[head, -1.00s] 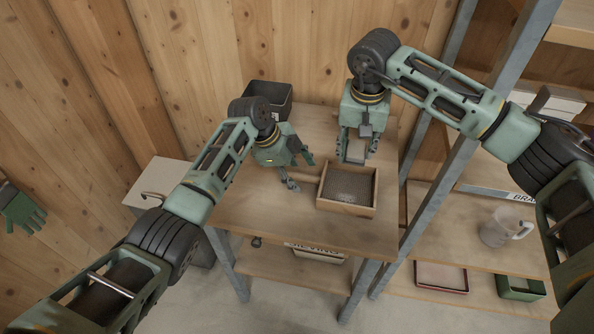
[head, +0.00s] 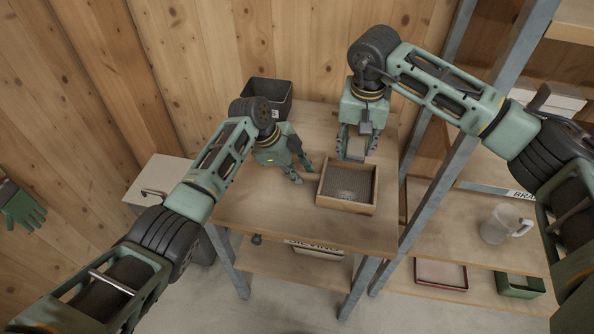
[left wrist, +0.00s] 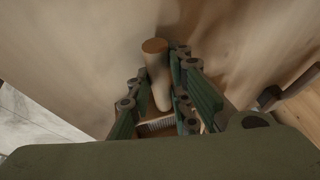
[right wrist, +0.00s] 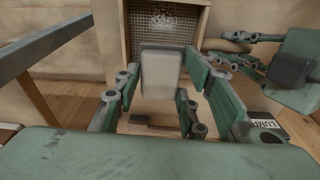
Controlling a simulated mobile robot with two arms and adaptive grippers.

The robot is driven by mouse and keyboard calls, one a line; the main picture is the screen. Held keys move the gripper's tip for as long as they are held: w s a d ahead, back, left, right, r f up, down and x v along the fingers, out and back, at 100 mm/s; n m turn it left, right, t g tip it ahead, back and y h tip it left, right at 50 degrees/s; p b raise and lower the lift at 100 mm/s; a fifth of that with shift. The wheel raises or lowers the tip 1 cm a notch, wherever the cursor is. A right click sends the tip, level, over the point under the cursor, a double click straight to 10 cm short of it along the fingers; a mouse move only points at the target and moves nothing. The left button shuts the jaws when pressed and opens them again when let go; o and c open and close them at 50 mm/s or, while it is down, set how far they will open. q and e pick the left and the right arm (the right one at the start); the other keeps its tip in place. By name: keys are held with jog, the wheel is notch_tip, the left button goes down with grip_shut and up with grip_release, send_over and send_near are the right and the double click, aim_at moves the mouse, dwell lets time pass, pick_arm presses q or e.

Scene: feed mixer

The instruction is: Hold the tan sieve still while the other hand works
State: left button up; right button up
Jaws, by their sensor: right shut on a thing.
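The tan sieve (head: 345,206), a wooden frame around a dark mesh, sits on the bench. My right gripper (head: 356,157) is at its far edge. In the right wrist view the gripper (right wrist: 160,90) is shut on a pale grip block (right wrist: 163,72) by the sieve frame (right wrist: 120,45). My left gripper (head: 298,176) is low over the bench, just left of the sieve. In the left wrist view a brush with a round wooden handle (left wrist: 158,75) and pale bristles (left wrist: 157,125) stands between its parted fingers (left wrist: 157,108). The brush is mostly hidden in the head view.
A black bin (head: 267,92) stands at the bench's back left. The bench top (head: 260,215) is clear in front. A metal shelf post (head: 430,190) rises to the right. Lower shelves hold a clear jug (head: 497,225), a red-rimmed tray (head: 441,274) and a green tray (head: 520,286).

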dwell(1.7)
jog(key=o, duration=0.4)
jog(key=c, duration=0.4)
